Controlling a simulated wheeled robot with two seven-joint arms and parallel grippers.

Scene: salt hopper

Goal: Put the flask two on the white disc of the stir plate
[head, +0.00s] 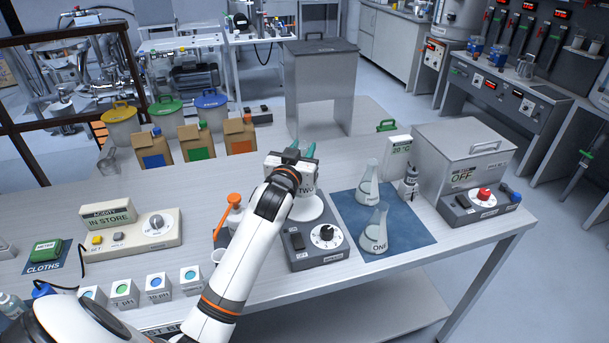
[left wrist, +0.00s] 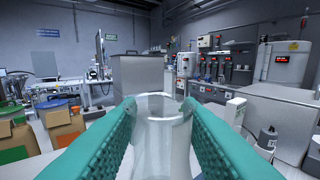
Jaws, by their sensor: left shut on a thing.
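Flask two (head: 306,191), clear glass with a TWO label, is between the teal fingers of my left gripper (head: 303,151), which is shut on it. In the left wrist view the flask's neck (left wrist: 162,135) stands upright between the two fingers (left wrist: 160,125). The stir plate (head: 318,256) is a grey box with a black knob. Its white disc (head: 310,212) is directly below flask two in the head view. My wrist partly hides the flask and disc, so I cannot tell whether they touch. My right gripper is not in view.
A blue mat (head: 408,222) right of the stir plate holds flask one (head: 375,232) and another flask (head: 368,185). An orange-capped bottle (head: 235,212) stands close on the left. A grey metal box (head: 461,160) stands at the table's right.

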